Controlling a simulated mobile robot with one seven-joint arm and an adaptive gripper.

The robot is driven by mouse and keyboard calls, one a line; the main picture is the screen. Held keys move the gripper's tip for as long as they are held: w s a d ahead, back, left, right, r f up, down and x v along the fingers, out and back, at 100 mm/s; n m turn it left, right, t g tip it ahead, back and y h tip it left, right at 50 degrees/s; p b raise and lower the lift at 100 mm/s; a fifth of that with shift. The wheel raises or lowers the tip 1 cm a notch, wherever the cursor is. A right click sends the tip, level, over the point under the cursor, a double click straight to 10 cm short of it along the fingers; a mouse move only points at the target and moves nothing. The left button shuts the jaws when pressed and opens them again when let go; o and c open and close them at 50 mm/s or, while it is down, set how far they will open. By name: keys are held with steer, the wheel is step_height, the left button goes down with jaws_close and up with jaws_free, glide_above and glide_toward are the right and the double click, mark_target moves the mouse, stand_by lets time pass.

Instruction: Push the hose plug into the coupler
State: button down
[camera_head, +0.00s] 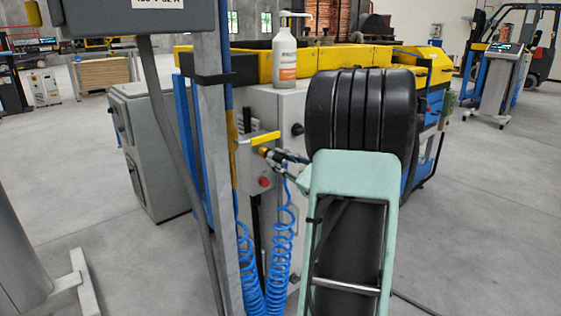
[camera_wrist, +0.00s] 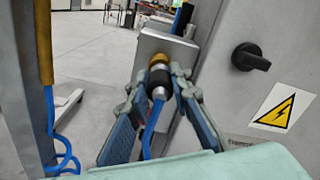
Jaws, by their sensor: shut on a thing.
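The brass-coloured coupler (camera_head: 263,151) sticks out of a grey panel below a yellow lever. It also shows in the wrist view (camera_wrist: 159,61), at the end of the grey plate. My gripper (camera_head: 283,158) is right in front of it. In the wrist view its blue-grey fingers (camera_wrist: 160,82) are shut on the hose plug (camera_wrist: 158,80), a black body with a pale metal ring. The plug is in line with the coupler and its front end meets the brass part. I cannot tell how deep it sits. The blue hose (camera_wrist: 151,124) runs back from the plug between the fingers.
The yellow lever (camera_head: 264,138) and a red button (camera_head: 264,182) are close to the coupler. Blue coiled hoses (camera_head: 283,235) hang below. A grey post (camera_head: 214,150) stands to the left. A black knob (camera_wrist: 250,57) is on the cabinet at right.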

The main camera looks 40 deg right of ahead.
steer(key=shift+w, duration=0.4)
steer(key=c, duration=1.7)
jaws_free()
steer(key=s, duration=0.8)
steer(key=s+d, duration=0.1)
steer(key=s, duration=0.3)
